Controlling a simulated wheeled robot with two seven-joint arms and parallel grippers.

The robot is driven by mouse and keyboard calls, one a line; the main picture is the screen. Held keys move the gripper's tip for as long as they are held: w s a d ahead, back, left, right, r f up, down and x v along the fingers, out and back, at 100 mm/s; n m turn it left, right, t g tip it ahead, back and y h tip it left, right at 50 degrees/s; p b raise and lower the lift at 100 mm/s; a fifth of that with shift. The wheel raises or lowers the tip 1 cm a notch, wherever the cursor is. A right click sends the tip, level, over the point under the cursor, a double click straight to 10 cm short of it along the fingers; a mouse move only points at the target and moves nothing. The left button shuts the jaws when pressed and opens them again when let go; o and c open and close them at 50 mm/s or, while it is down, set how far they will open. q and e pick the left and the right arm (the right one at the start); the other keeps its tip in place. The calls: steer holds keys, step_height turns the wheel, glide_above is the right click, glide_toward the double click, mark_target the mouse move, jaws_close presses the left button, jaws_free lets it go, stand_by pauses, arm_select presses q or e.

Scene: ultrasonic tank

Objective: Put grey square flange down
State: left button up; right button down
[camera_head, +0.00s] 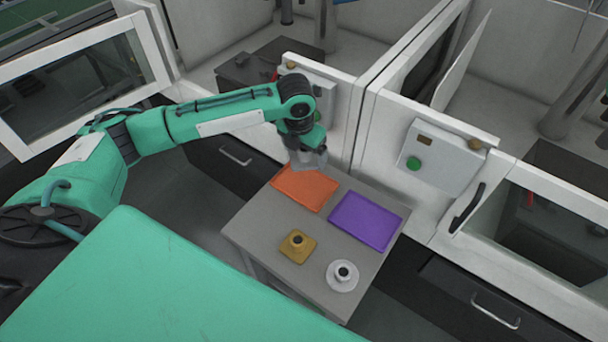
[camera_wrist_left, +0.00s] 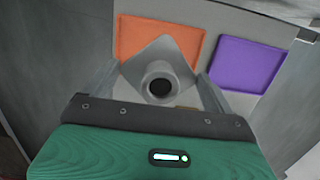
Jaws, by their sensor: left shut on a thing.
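The grey square flange (camera_wrist_left: 166,62) is in my left gripper (camera_wrist_left: 162,88), which is shut on its round hub. In the left wrist view the flange's square plate overlaps the near part of the orange tray (camera_wrist_left: 142,30). In the head view my left gripper (camera_head: 308,160) is over the far left end of the orange tray (camera_head: 306,190). The flange is hard to make out there, and I cannot tell whether it touches the tray. My right gripper is not in view.
A purple tray (camera_head: 365,221) lies right of the orange one on the grey table (camera_head: 258,232). A yellow square flange (camera_head: 298,246) and a white round flange (camera_head: 342,276) stand near the table's front. White machine cabinets with a control box (camera_head: 437,160) stand behind the table.

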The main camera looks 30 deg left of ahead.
arm_select(q)
glide_above(305, 183)
steer(key=f, duration=0.6)
steer(key=shift+s+f+p, duration=0.3)
steer(key=shift+p, duration=0.1)
step_height(305, 183, down, 3)
steer(key=shift+f+p, duration=0.1)
steer(key=shift+p, duration=0.25)
steer(key=shift+f, duration=0.45)
steer(key=shift+f, duration=0.15)
steer(key=o, duration=0.9)
steer(key=r, duration=0.4)
steer(key=s+r+b, duration=0.1)
steer(key=r, duration=0.3)
steer(key=r+b, duration=0.1)
steer(key=r, duration=0.3)
steer(key=shift+s+a+r, duration=0.1)
steer(key=shift+s, duration=0.3)
